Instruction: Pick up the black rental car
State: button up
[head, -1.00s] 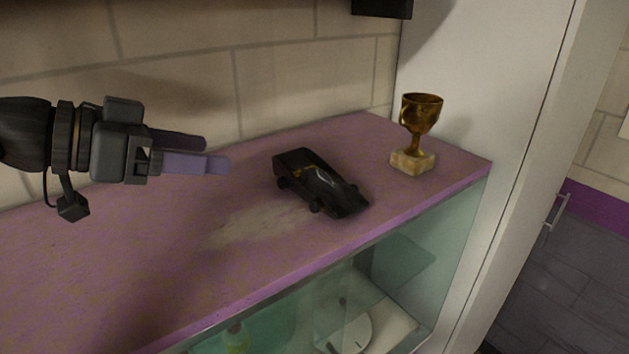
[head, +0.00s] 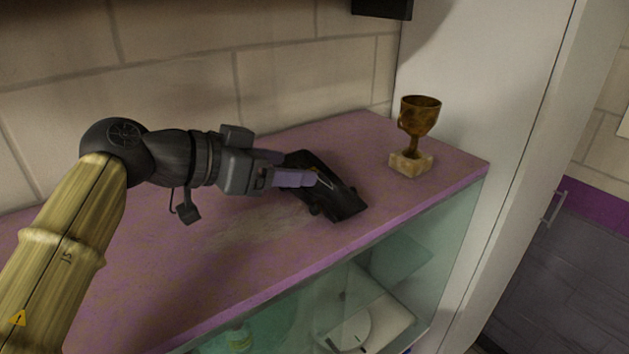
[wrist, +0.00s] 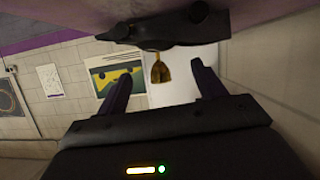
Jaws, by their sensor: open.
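The black rental car (head: 338,196) sits on the purple countertop (head: 250,250), set at an angle, with its near end toward the front edge. In the wrist view the black car (wrist: 175,27) shows near the top of the picture. My gripper (head: 300,178) is open. In the head view its fingertips overlap the left part of the car and hide some of it. In the wrist view the fingers (wrist: 160,80) are apart with nothing between them at the tips, and the car lies beyond and above them in the picture. I cannot tell whether the fingers touch the car.
A gold trophy cup (head: 418,118) on a stone base stands right of the car; it also shows in the wrist view (wrist: 160,70). A tiled wall (head: 290,70) runs behind. A glass case (head: 400,265) lies below the counter's front edge. A white panel (head: 470,100) closes the right side.

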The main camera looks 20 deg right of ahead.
aim_at(320, 172)
jog(key=shift+w+d+f, duration=0.1)
jog(key=p+x, duration=0.1)
jog(key=x, duration=0.1)
jog(key=p+x, duration=0.1)
jog(key=x, duration=0.2)
jog(key=shift+f, duration=0.25)
jog(key=shift+a, duration=0.2)
jog(key=c, duration=1.2)
jog(key=shift+o, duration=0.2)
